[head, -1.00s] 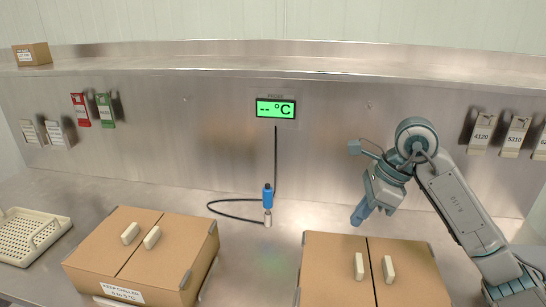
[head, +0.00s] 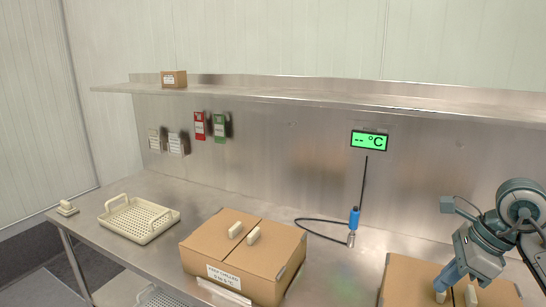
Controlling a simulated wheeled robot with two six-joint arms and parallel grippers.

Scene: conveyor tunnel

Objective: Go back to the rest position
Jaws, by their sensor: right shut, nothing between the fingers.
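My right gripper (head: 447,281) is at the right of the head view, pointing down and to the left with its blue fingers shut and empty. It shows in front of the right cardboard box (head: 401,283), partly covering it; whether they touch I cannot tell. My left gripper is not in view.
A closed cardboard box (head: 232,254) with two pale handles stands mid-bench. A cream basket (head: 141,220) sits to its left. A blue probe (head: 354,218) on a black cable stands below the green display (head: 369,141). A shelf (head: 300,104) runs above, holding a small box (head: 174,79).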

